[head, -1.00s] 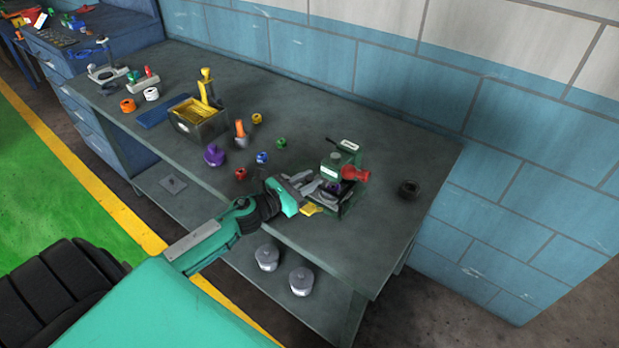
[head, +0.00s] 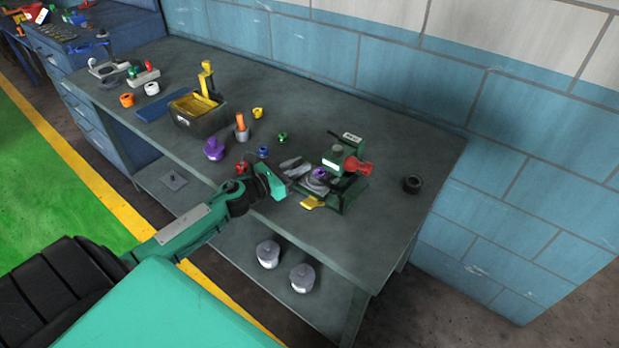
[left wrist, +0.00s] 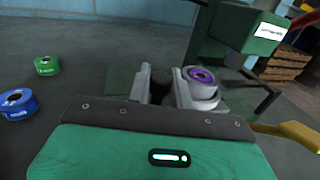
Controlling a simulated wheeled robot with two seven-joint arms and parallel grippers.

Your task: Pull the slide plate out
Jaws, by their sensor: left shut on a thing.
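The green machine (head: 338,160) with a red knob (head: 357,165) stands on the bench. A grey drum with a purple ring (head: 319,176) sits beside its head, on the side of my arm; it also shows in the left wrist view (left wrist: 201,82). The slide plate under the drum is mostly hidden by my gripper. My left gripper (head: 303,174) is at bench height left of the drum. In the left wrist view its fingers (left wrist: 163,88) close around a dark part, seemingly the slide plate's handle. My right gripper is not in view.
A yellow lever (head: 313,202) sticks out at the machine's front. A black ring (head: 412,184) lies to its right. A purple knob part (head: 214,149), an orange-topped piece (head: 241,128) and small coloured rings lie left. A blue wall (head: 420,80) stands behind.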

